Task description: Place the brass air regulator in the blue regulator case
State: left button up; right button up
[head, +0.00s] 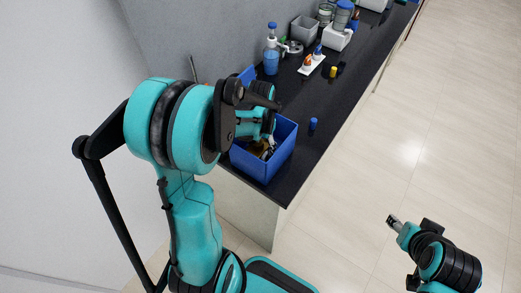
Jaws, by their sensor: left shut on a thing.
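The blue regulator case (268,168) stands open at the near end of the dark bench, partly hidden by my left arm. My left gripper (265,143) reaches down into the case and is shut on the brass air regulator (262,151), of which only a small brass-coloured part shows inside the case. Whether the regulator touches the case floor is hidden. My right gripper (394,221) is over the floor at the lower right, away from the bench. It is too small to tell whether its jaws are open.
A small blue cylinder (313,124) stands right of the case. The bench edge and open floor (440,120) lie to the right.

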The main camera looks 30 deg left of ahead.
pick_arm(q)
jog(key=shift+f, duration=0.65)
jog(key=shift+f, duration=0.1)
jog(key=o, duration=1.8)
